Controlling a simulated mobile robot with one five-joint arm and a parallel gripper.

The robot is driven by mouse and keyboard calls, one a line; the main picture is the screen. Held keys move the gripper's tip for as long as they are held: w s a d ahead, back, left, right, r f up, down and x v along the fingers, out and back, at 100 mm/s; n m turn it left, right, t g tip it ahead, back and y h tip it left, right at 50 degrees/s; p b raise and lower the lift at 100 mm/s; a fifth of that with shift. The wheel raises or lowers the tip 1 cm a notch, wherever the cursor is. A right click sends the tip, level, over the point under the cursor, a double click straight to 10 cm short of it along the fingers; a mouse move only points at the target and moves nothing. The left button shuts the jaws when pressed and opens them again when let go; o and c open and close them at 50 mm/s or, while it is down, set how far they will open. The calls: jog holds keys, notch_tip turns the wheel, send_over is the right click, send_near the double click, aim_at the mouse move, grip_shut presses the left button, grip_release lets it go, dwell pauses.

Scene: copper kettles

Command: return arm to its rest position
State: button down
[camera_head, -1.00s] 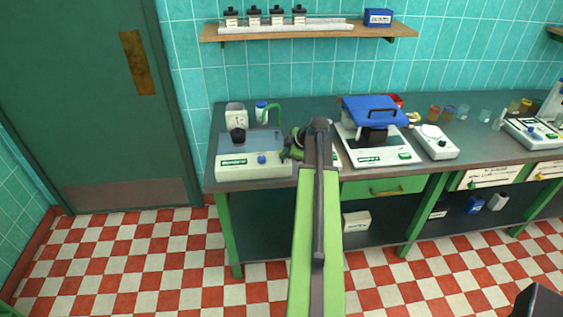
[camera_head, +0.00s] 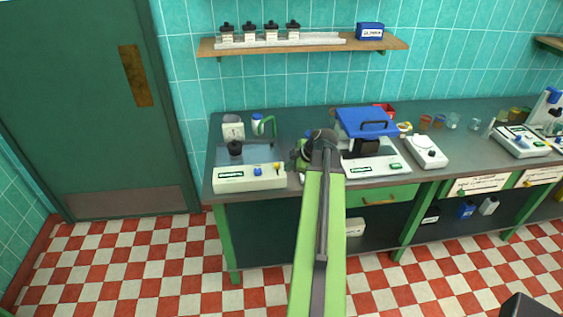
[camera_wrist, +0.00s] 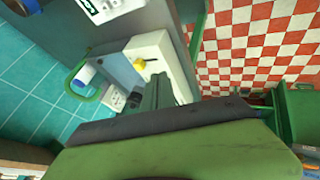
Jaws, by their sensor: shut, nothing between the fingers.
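My green arm reaches forward over the front edge of the dark bench (camera_head: 290,125) in the head view. My gripper (camera_head: 300,158) is small and partly hidden behind the arm's dark end joint, between the left white device (camera_head: 248,180) and the scale with the blue lid (camera_head: 365,122). In the wrist view my gripper (camera_wrist: 162,90) shows as dark fingers close together, with nothing seen between them. The white device (camera_wrist: 160,48) with a yellow knob lies beyond them.
A small white device (camera_head: 426,152) and several cups stand to the right on the bench. A wall shelf (camera_head: 300,48) with several dark-topped jars hangs above. A green door (camera_head: 75,110) is at the left. The checkered floor in front of the bench looks clear.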

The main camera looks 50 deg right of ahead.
jog(key=w+a+n+g+y, duration=0.15)
jog(key=w+a, duration=0.35)
jog(key=a, duration=0.6)
jog(key=w+a+n+y, duration=0.15)
jog(key=w+a, duration=0.35)
jog(key=a, duration=0.6)
jog(key=w+a+n+g, duration=0.1)
jog(key=w+a+n, duration=0.3)
jog(key=a, duration=0.7)
jog(key=s+a+f+m+g, duration=0.1)
jog(key=a+m, duration=0.1)
jog(key=a, duration=0.6)
jog(key=s+a+f+m+g, duration=0.1)
jog(key=a+f+m+g, duration=0.1)
jog(key=a, duration=0.7)
jog(key=s+d+m+g+h, duration=0.1)
jog(key=s+m+g+h, duration=0.1)
jog(key=s+m, duration=0.4)
jog(key=m, duration=0.5)
jog(key=shift+d+f+m+h, duration=0.3)
jog(key=shift+d+m+h, duration=0.05)
jog(key=shift+m+h, duration=0.05)
